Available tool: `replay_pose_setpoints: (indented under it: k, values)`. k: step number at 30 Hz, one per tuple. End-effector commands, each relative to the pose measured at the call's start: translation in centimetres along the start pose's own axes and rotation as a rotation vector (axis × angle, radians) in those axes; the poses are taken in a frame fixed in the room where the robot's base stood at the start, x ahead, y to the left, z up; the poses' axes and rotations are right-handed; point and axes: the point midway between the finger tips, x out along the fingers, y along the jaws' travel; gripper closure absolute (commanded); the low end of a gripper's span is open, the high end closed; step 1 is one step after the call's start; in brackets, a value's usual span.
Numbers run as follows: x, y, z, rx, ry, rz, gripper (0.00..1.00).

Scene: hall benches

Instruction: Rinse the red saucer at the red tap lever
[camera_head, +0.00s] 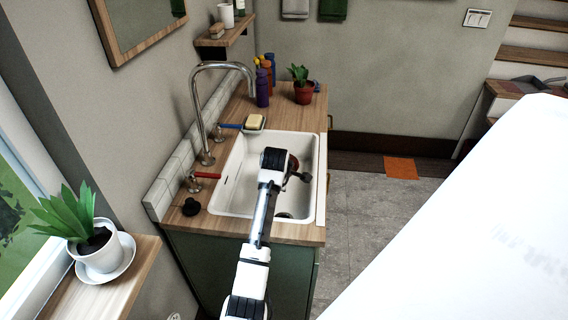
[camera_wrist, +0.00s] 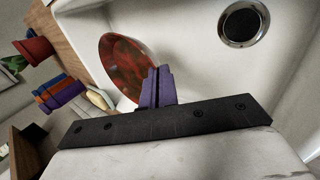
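The red saucer (camera_wrist: 121,60) is tilted up on edge at my gripper (camera_wrist: 157,88), whose purple fingers are close together on its rim. In the head view only a sliver of the saucer (camera_head: 294,166) shows beside my gripper (camera_head: 284,172), inside or just above the white sink basin (camera_head: 238,178). The red tap lever (camera_head: 207,175) is on the counter to the left of the basin. The tall curved chrome spout (camera_head: 196,110) stands behind it, and its end is over the basin's far left part. I cannot make out any running water.
A blue tap lever (camera_head: 229,126) and a soap dish with soap (camera_head: 255,121) are beyond the basin's left rim. Bottles (camera_head: 263,90) and a potted plant (camera_head: 303,93) stand at the far counter end. The drain (camera_wrist: 243,23) is uncovered.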

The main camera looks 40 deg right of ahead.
Motion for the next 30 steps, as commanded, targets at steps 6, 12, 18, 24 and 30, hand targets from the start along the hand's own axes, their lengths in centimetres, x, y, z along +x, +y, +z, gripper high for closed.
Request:
replay_pose_setpoints:
  k: [6, 12, 18, 24, 30]
  values:
    - [2.1, -1.6, -0.9, -0.002, 0.0, -0.002, 1.0]
    - [3.9, -2.8, -1.7, -0.001, 0.0, 0.0, 1.0]
    - [5.8, -4.1, -3.3, -0.002, 0.002, 0.001, 1.0]
    - [7.3, -5.2, -4.8, -0.001, 0.001, 0.002, 1.0]
    - [8.4, -6.0, -5.2, 0.001, 0.0, 0.001, 1.0]
